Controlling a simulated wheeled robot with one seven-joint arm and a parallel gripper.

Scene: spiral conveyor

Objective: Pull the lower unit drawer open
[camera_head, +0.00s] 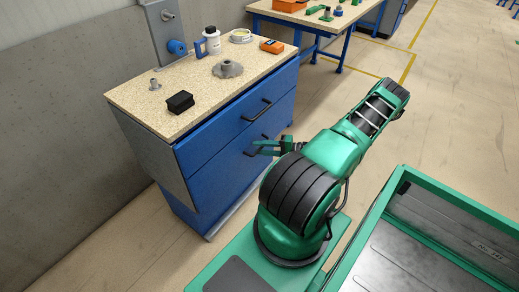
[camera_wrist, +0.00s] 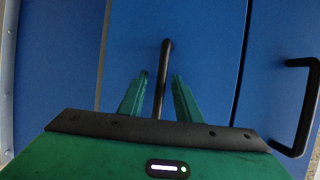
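The blue lower drawer (camera_head: 223,176) is on the front of a cabinet, below the upper drawer, and looks shut in the head view. It fills the middle of the wrist view (camera_wrist: 205,50). Its dark bar handle (camera_wrist: 166,55) runs between the two green fingers of my gripper (camera_wrist: 160,76). The fingers are open, one on each side of the handle, with a visible gap to it. In the head view my gripper (camera_head: 255,147) is at the front of the lower drawer, and my arm hides part of the drawer.
The upper drawer handle (camera_wrist: 300,105) is close on the right in the wrist view. My green tray is at the lower right.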

